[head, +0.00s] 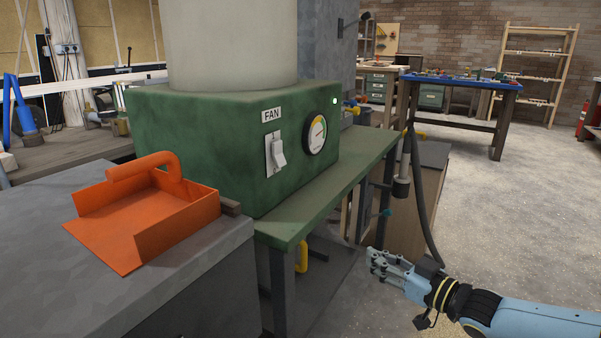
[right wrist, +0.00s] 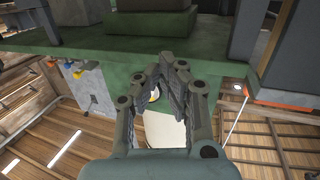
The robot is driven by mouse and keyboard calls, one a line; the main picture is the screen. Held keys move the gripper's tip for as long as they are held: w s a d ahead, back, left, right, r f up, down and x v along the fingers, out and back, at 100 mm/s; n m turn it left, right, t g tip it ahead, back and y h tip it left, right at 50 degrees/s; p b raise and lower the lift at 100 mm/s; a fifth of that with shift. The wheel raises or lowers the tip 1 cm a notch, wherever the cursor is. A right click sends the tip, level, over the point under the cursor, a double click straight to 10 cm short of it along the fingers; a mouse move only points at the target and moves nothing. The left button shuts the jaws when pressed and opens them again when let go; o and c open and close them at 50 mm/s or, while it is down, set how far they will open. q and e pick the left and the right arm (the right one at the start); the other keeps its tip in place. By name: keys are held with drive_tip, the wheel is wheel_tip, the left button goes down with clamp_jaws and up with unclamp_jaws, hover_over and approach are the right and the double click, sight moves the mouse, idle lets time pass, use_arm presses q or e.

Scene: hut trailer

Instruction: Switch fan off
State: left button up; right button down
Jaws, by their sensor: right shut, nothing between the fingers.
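The fan unit (head: 220,150) is a green box with a large pale cylinder on top, standing on a green bench. Its front carries a FAN label (head: 271,115), a white rocker switch (head: 277,154) below it, and a round dial gauge (head: 315,134). A small light (head: 335,100) shows near the top right corner. My right gripper (head: 375,265) is shut and empty, low and to the right of the switch, apart from the box. My left gripper is not in view.
An orange dustpan-like tray (head: 170,225) lies on the grey cabinet (head: 190,275) at left. The green bench (head: 340,185) has its edge and legs between my right gripper and the box. A hose (head: 415,200) hangs beside it. Open floor (head: 500,220) lies to the right.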

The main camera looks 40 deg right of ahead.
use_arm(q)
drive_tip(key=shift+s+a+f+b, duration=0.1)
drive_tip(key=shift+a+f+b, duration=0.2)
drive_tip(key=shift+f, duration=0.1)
use_arm(e)
drive_tip(key=w+a+r+n+t+y, duration=0.1)
drive_tip(key=a+r+y, duration=0.1)
drive_tip(key=r, duration=0.6)
drive_tip(key=w+a+r+n+t+y, duration=0.1)
drive_tip(key=a+r+n+t+y, duration=0.1)
drive_tip(key=r+y, duration=0.3)
wheel_tip(320, 180, up, 4)
drive_tip(key=shift+w+a+f+n, duration=0.1)
drive_tip(key=shift+w+a+n, duration=0.2)
drive_tip(key=shift+w, duration=0.05)
drive_tip(key=b, duration=0.2)
approach(279, 154)
wheel_tip(279, 154, up, 3)
drive_tip(key=w, duration=0.1)
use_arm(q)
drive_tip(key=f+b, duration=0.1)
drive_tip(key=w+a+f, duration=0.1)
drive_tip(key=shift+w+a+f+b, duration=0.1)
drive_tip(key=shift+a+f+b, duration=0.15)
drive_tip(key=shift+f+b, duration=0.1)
use_arm(e)
drive_tip(key=w, duration=0.2)
drive_tip(key=w+a+f, duration=0.1)
drive_tip(key=shift+w, duration=0.4)
